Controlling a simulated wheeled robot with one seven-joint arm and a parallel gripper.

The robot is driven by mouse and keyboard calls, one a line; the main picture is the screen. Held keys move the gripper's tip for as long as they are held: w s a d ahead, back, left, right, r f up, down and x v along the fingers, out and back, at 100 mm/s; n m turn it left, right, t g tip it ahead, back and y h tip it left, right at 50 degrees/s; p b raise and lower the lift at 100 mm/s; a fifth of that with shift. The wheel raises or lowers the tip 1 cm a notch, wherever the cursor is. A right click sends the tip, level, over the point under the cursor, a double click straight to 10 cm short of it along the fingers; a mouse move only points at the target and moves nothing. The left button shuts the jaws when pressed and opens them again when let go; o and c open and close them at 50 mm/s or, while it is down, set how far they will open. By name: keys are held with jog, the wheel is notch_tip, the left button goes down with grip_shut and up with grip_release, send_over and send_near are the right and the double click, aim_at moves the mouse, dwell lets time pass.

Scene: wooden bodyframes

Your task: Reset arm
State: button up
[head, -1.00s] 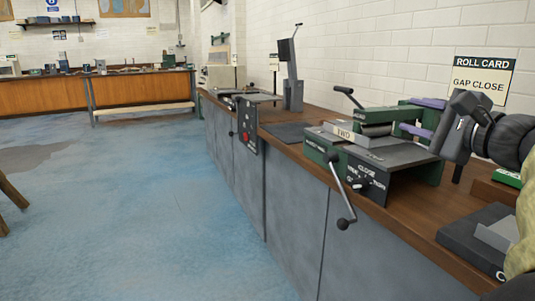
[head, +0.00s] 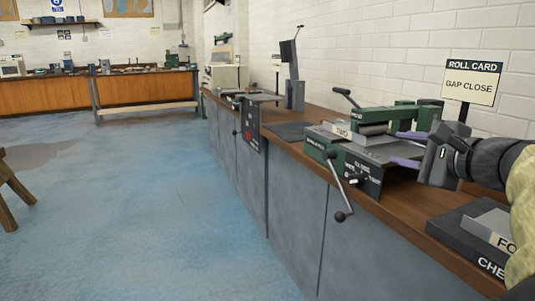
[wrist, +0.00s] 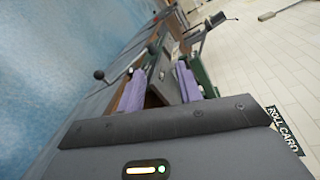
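My gripper (head: 402,148) is at the right of the head view, beside the green and grey roll machine (head: 365,145) on the bench. Its two purple fingers point left toward the machine and are spread apart. In the wrist view the fingers (wrist: 160,88) also stand apart, with brown bench top and part of the machine seen between them. I see nothing held. I cannot tell whether the fingers touch the machine.
The machine's crank handle (head: 340,190) hangs over the bench front. A "ROLL CARD GAP CLOSE" sign (head: 470,83) stands behind my gripper. A dark tray (head: 455,232) with a grey block (head: 490,228) lies at right.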

jog(key=s+a+f+n+g+h+p, duration=0.1)
jog(key=s+a+f+n+g+p, duration=0.2)
jog(key=f, duration=0.6)
jog(key=a+f+n+g+h+p, duration=0.1)
jog(key=a+f+n+g, duration=0.2)
jog(key=f, duration=0.6)
jog(key=s+a+f+n+g+h+p, duration=0.4)
jog(key=s+a+f+n+g+p, duration=0.15)
jog(key=s+f+n, duration=0.65)
notch_tip(320, 180, up, 38)
jog(key=p, duration=3.7)
jog(key=shift+f, duration=0.25)
jog(key=shift+o, duration=0.2)
jog(key=shift+g, duration=0.25)
